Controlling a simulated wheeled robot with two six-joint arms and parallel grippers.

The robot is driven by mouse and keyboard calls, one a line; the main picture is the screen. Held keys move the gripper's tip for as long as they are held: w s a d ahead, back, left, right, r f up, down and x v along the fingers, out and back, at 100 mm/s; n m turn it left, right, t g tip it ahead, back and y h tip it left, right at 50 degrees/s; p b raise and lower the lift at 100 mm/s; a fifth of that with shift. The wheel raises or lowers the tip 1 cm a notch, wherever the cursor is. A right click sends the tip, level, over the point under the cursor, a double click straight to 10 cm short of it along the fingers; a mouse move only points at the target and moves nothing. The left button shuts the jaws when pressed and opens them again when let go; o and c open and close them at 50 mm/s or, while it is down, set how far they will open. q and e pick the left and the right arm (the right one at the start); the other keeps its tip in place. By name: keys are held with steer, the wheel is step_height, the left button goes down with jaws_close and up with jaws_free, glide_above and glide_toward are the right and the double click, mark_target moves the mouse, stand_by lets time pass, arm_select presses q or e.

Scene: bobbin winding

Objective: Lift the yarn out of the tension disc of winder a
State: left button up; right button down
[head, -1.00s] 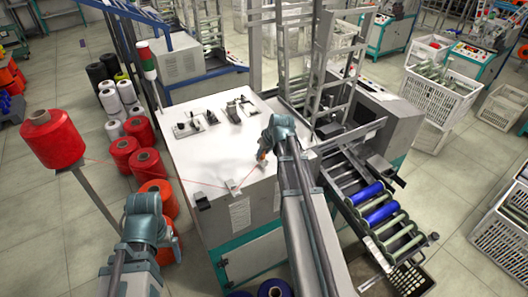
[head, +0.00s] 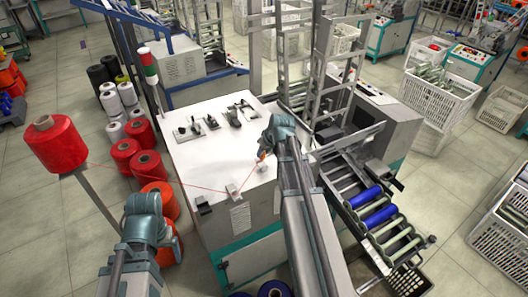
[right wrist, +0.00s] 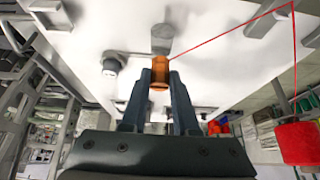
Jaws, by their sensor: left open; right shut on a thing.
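My right gripper (head: 262,155) is low over the white top of the winder (head: 222,155). In the right wrist view its two fingers (right wrist: 160,85) are shut on a small orange piece at the yarn end (right wrist: 159,68). The red yarn (head: 155,183) runs from the red cone (head: 56,146) to a small fitting (head: 233,190) at the table's front edge, then up to my right gripper. I cannot tell whether the yarn sits inside that fitting's disc. My left gripper (head: 148,226) is at the lower left, away from the yarn; its fingers are hard to make out.
Several small metal fittings (head: 211,122) stand along the back of the white top. A roller rack with blue bobbins (head: 367,195) is right of my right arm. Red cones (head: 147,163) stand on the floor at left. A signal lamp (head: 149,64) rises at the back corner.

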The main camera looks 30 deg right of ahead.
steer(key=shift+r+p, duration=1.15)
steer(key=shift+r, duration=0.1)
